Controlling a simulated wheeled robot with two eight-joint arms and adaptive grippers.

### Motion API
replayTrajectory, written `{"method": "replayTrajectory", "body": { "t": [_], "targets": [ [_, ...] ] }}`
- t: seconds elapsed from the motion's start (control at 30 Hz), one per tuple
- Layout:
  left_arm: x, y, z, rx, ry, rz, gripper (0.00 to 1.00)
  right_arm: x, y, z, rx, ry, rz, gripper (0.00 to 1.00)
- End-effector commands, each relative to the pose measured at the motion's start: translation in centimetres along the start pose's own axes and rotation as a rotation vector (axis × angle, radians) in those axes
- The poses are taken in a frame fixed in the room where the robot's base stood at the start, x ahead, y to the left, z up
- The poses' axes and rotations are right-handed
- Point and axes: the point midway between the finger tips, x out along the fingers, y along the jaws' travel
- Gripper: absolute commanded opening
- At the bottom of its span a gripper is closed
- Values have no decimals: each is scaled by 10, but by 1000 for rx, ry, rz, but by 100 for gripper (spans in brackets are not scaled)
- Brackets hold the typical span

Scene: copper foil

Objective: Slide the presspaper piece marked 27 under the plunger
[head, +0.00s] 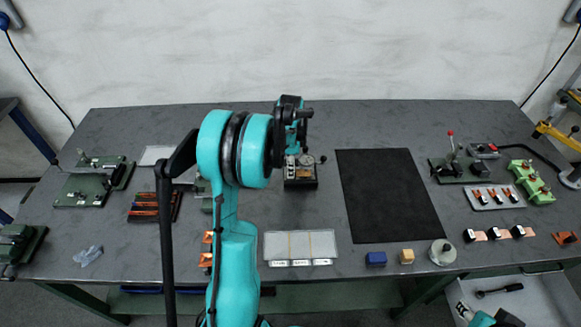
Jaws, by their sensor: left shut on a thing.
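A small dark gauge stand (300,183) with a round dial stands at the back middle of the table; its plunger is too small to make out. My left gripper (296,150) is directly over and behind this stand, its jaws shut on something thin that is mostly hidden. I cannot read a 27 there. A pale tray (300,231) with several compartments and white labels lies in front, to the right of my left arm. Part of my right arm shows at the bottom right edge; the state of its gripper (466,312) is unclear.
A black mat (390,195) lies clear right of the stand. A blue block (376,258), a tan block (407,256) and a round grey weight (442,252) sit along the front edge. Green fixtures (95,182) stand at left. An open drawer (535,298) juts out at the lower right.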

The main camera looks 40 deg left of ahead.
Motion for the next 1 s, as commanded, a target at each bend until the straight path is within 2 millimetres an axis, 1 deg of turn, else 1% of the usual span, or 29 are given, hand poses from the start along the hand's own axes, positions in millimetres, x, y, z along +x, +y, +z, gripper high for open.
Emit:
{"method": "replayTrajectory", "body": {
  "t": [0.17,0.2,0.57,1.0],
  "targets": [
    [0,0,0,0,0,0,0,0,0,0,0,0,0,40],
    [0,0,0,0,0,0,37,0,0,0,0,0,0,40],
    [-1,0,0,0,0,0,37,-1,0,0,0,0,0,40],
    [-19,0,0,0,0,0,37,-10,0,-8,0,0,0,40]
  ]
}}
